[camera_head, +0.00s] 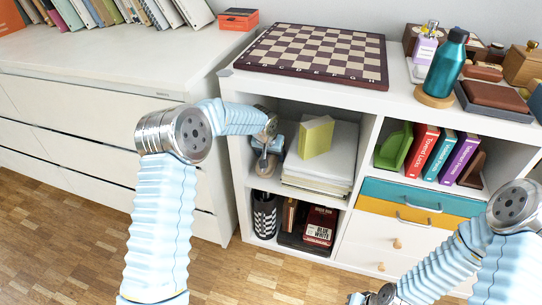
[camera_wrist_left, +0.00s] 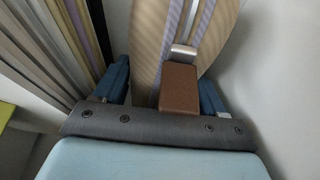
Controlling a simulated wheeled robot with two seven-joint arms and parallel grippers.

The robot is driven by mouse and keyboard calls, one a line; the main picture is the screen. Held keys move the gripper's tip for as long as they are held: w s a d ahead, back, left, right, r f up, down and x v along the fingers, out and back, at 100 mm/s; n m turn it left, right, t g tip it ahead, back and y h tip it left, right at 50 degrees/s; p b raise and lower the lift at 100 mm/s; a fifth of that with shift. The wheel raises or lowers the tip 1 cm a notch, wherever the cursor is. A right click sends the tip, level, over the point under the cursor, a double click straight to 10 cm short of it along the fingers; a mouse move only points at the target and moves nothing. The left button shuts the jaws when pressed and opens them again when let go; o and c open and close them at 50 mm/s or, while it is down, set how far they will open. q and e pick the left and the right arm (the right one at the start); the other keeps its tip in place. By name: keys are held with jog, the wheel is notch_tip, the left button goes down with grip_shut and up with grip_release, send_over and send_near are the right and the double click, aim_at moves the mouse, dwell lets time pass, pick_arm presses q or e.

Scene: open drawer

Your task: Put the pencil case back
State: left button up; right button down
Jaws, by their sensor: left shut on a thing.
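The pencil case (camera_wrist_left: 152,65), tan with fine stripes, a zip and a brown tab (camera_wrist_left: 179,86), fills the middle of the left wrist view. My left gripper (camera_wrist_left: 164,88) is shut on it, with a blue finger on each side. In the head view my left gripper (camera_head: 265,152) reaches into the upper left compartment of the white shelf (camera_head: 366,148). A small tan part of the pencil case (camera_head: 263,166) shows below the gripper there, left of the paper stack. My right gripper (camera_head: 358,298) is low at the bottom edge, partly cut off, and its jaws cannot be made out.
The paper stack (camera_head: 320,165) bears a yellow-green block (camera_head: 316,137), close right of my left gripper. A chessboard (camera_head: 315,52) and bottle (camera_head: 446,65) stand on top. Right are books (camera_head: 440,156) and a slightly open teal drawer (camera_head: 400,195). Below is a patterned cup (camera_head: 265,216).

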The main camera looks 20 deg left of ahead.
pick_arm(q)
jog(key=shift+f, duration=0.4)
jog(key=shift+f, duration=0.1)
jog(key=o, duration=1)
